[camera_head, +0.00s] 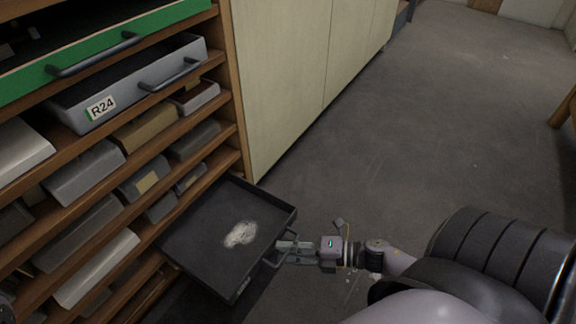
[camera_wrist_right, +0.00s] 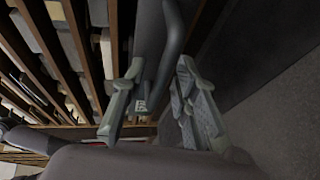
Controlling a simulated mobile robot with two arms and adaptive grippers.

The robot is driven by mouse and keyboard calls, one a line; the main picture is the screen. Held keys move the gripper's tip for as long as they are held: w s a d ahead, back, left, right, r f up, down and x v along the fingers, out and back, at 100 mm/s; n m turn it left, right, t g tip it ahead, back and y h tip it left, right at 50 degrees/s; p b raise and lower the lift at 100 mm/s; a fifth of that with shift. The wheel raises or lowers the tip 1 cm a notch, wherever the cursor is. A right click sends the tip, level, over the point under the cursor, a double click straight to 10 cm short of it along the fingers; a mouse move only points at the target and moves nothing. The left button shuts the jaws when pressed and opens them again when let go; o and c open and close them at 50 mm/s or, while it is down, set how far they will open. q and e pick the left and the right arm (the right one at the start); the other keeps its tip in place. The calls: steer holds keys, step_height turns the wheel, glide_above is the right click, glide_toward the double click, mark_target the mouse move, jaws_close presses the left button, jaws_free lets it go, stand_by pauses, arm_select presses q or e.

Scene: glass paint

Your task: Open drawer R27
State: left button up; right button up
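A black, shallow drawer (camera_head: 205,255) is pulled well out of the low part of the shelf in the head view, with a whitish patch (camera_head: 240,234) on its floor. Its front handle (camera_head: 275,258) faces my right gripper (camera_head: 290,252), which reaches it from the right. In the right wrist view, the grey handle bar (camera_wrist_right: 172,50) lies between the two separated fingers of my right gripper (camera_wrist_right: 160,105). The gripper looks open around the bar. My left gripper is not in view.
The wooden shelf (camera_head: 228,70) holds several grey and brown boxes, a drawer labelled R24 (camera_head: 150,88) and a green-fronted drawer (camera_head: 110,50) above. Pale cabinets (camera_head: 290,70) stand beyond. The grey floor (camera_head: 430,120) at right is clear.

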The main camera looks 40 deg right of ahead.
steer(key=v, duration=1.2)
steer(key=shift+r, duration=0.1)
stand_by(0.4)
